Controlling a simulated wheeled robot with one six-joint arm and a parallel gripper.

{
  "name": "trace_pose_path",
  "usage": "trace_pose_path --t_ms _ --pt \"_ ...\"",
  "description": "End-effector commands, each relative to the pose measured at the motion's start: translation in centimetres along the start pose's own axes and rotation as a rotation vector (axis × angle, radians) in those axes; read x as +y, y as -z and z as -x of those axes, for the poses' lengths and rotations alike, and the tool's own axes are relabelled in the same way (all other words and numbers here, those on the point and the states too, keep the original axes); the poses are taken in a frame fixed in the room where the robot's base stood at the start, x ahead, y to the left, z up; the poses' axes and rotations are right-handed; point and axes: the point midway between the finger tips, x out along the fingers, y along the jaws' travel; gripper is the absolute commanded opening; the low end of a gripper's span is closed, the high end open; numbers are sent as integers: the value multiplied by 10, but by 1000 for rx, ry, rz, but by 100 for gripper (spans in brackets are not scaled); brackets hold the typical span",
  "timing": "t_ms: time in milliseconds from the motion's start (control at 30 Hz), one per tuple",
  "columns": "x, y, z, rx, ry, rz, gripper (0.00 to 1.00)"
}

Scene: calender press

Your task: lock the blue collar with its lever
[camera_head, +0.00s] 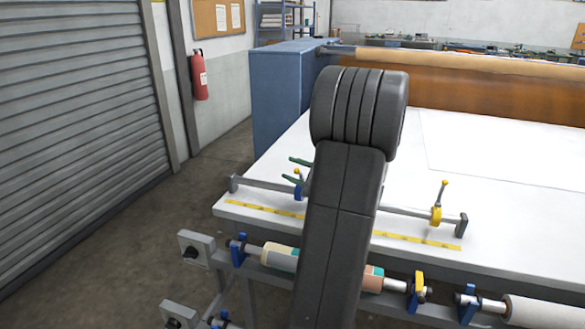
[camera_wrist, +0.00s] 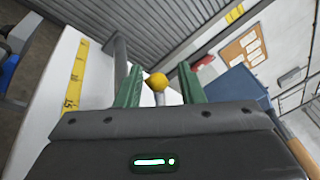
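The blue collar (camera_head: 300,191) sits on the grey bar along the table's left front, partly hidden by my arm. Its lever shows as a small yellow ball knob (camera_head: 298,171) just above the collar in the head view. The yellow knob (camera_wrist: 157,82) also shows in the wrist view, between the two green fingers of my gripper (camera_wrist: 159,68). There is a gap on each side of the knob, so my gripper is open around it and not closed on it. In the head view the green fingers of my gripper (camera_head: 288,168) point left, above the bar. The collar itself is hidden in the wrist view.
A yellow collar (camera_head: 436,215) with an upright yellow-knobbed lever stands on the bar at right. A yellow measuring strip (camera_head: 265,209) runs along the white table's (camera_head: 480,208) front edge. Rollers in blue brackets (camera_head: 238,250) lie in front and below. A blue cabinet (camera_head: 280,95) stands behind.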

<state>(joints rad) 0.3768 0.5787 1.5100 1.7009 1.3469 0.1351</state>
Motion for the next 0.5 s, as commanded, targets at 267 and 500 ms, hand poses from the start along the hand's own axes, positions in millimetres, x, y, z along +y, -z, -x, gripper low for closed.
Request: trace_pose_path --t_ms 267,500 --pt "0 0 -8 0 0 0 35" --pt "0 0 -7 0 0 0 11"
